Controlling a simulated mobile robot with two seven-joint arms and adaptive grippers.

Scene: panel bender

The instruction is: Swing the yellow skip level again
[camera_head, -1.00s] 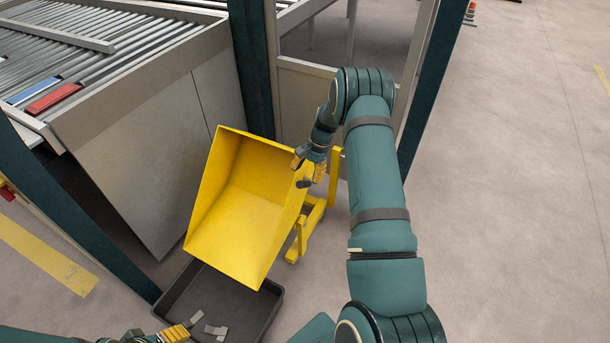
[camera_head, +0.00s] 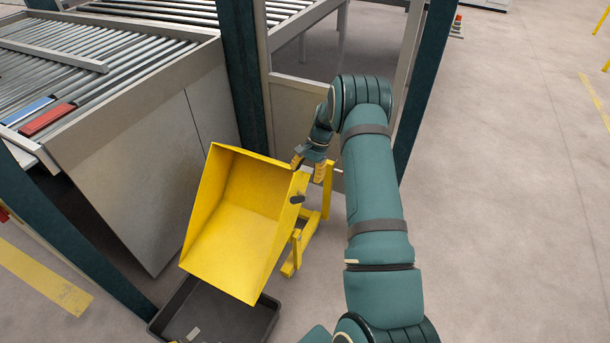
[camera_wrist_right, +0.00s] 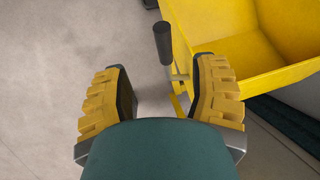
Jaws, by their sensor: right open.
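The yellow skip (camera_head: 238,225) is tipped forward on its yellow stand (camera_head: 307,240), its open mouth facing down over a dark tray (camera_head: 262,318). The skip looks empty. A short black handle (camera_head: 297,199) sticks out at its right side. It also shows in the right wrist view (camera_wrist_right: 163,43), on a thin rod beside the skip's wall. My right gripper (camera_head: 309,168) is open and empty, just above and beside the handle. In the wrist view the handle lies beyond the fingertips, between them and apart from both.
A roller conveyor (camera_head: 110,70) with a red block (camera_head: 47,120) and a blue block (camera_head: 28,110) stands at the left. Dark green posts (camera_head: 245,75) rise behind the skip and at its right. The floor at the right is clear.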

